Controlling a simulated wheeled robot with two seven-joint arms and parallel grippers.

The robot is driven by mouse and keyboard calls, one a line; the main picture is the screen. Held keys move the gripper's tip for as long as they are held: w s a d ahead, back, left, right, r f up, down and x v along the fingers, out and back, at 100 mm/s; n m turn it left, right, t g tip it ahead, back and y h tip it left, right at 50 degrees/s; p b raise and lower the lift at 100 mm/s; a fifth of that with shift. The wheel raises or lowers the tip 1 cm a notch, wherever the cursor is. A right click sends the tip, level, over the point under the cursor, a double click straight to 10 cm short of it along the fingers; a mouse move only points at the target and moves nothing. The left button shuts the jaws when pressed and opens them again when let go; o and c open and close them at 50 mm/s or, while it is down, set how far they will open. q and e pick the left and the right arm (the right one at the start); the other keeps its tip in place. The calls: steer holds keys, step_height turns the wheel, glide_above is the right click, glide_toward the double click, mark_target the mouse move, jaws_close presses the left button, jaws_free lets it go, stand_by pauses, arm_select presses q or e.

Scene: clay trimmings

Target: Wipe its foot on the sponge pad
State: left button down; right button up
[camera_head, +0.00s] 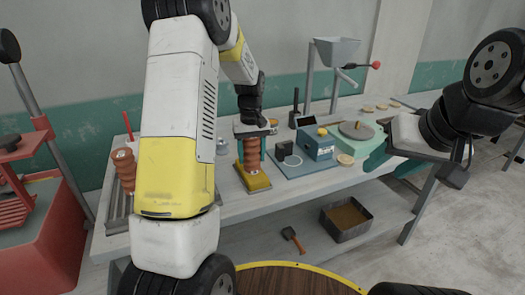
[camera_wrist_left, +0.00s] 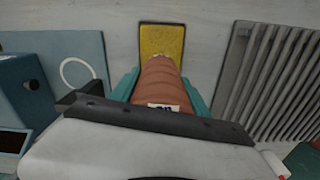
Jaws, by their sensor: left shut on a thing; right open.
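A brown ribbed clay cylinder (camera_head: 252,154) is upright in my left gripper (camera_head: 252,131), which is shut on it. The yellow sponge pad (camera_head: 258,184) lies on the bench directly below the cylinder. The cylinder's foot is at or just over the pad; I cannot tell whether they touch. In the left wrist view the cylinder (camera_wrist_left: 160,80) is between the teal fingers, with a small label on its near side, and the pad (camera_wrist_left: 162,38) shows beyond its far end. My right gripper (camera_head: 378,160) is open and empty at the bench's right front edge.
Another ribbed cylinder (camera_head: 124,166) stands on the ribbed grey rack (camera_head: 117,218) at left. A blue box (camera_head: 316,143) on a blue-grey board and a green unit with a round disc (camera_head: 356,131) stand right of the pad. A tray (camera_head: 347,221) and a mallet (camera_head: 292,238) lie below.

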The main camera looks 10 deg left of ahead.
arm_select(q)
steer(key=shift+w+a, duration=0.7)
steer(key=shift+w, duration=0.3)
steer(key=shift+w+a, duration=0.65)
steer(key=shift+w, duration=0.3)
steer(key=shift+r, duration=0.15)
step_height(320, 180, up, 7)
steer(key=shift+d, duration=0.1)
stand_by(0.6)
